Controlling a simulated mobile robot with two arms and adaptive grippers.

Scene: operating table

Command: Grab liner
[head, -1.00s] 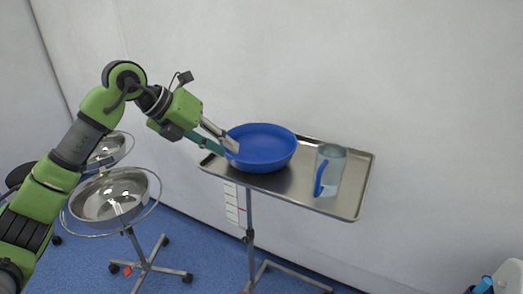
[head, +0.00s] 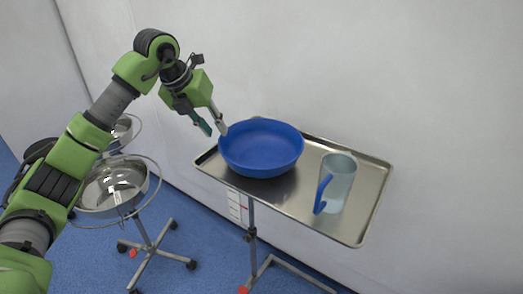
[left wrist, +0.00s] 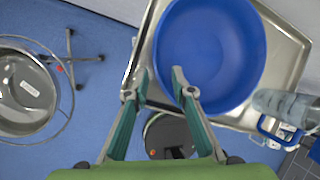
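The blue bowl-shaped liner (head: 262,150) sits upright and empty on a metal tray (head: 345,226). My left gripper (head: 214,131) is just beyond the liner's left rim in the head view, with its fingers pointing down. In the left wrist view, the gripper (left wrist: 160,74) lies over the near left edge of the liner (left wrist: 212,50), and the right fingertip overlaps the rim. I cannot tell whether it touches. My right gripper is not in view.
A clear jug (head: 341,185) with a blue handle stands on the tray, right of the liner. Steel basins on wheeled stands are at the left, the nearer basin (head: 112,186) below my left arm. A white wall is close behind the tray.

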